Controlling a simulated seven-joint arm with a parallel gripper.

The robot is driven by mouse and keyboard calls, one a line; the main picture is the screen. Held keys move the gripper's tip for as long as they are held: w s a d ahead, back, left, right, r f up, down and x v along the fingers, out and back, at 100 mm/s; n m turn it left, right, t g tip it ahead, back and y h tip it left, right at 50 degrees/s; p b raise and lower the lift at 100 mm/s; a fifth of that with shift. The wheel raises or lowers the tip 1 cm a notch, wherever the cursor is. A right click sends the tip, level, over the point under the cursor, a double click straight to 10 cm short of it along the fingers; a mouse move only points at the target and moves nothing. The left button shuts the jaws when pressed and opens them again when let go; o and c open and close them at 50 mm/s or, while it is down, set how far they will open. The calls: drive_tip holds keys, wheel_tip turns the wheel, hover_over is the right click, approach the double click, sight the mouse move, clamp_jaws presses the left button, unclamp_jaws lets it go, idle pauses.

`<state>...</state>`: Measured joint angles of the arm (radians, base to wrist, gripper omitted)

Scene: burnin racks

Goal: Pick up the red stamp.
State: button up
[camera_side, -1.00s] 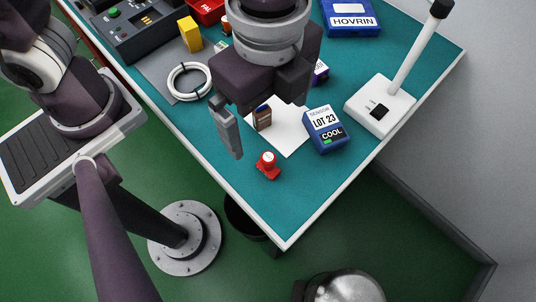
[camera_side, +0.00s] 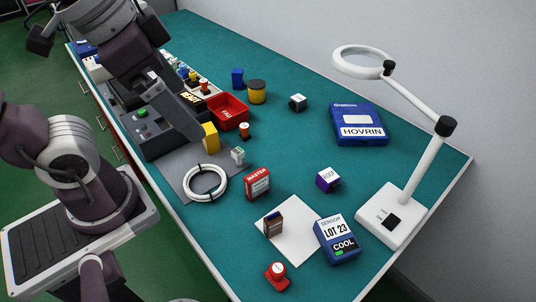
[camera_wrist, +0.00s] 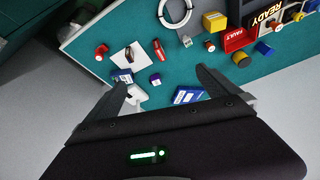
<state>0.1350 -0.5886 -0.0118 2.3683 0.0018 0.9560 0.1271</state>
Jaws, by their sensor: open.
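The red stamp (camera_side: 278,276) stands on the teal table close to its front edge, at the bottom of the side view. It has a round knob with a pale top. It also shows small at the upper left of the wrist view (camera_wrist: 101,51). My gripper (camera_wrist: 162,76) is open in the wrist view, its two grey fingers wide apart with nothing held between them. The stamp lies beyond the left finger, well away from it. In the side view my arm is at the upper left, far from the stamp, and the fingers cannot be made out clearly.
A red MASTER box (camera_side: 257,183), a white cable ring (camera_side: 205,168) and a magnifier lamp (camera_side: 382,216) stand around.

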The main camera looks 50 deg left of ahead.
drive_tip(key=shift+s+a+f+n+t, duration=0.25)
drive_tip(key=shift+s+a+n, duration=0.1)
drive_tip(key=shift+a+n, duration=0.2)
drive_tip(key=shift+s+a+f+n+t, duration=0.2)
drive_tip(key=shift+s+a+n, duration=0.15)
drive_tip(key=shift+n, duration=0.3)
drive_tip(key=shift+s+a+f+n+y, duration=0.2)
drive_tip(key=shift+a+n+y, duration=0.1)
drive_tip(key=shift+n, duration=0.1)
drive_tip(key=c, duration=1.1)
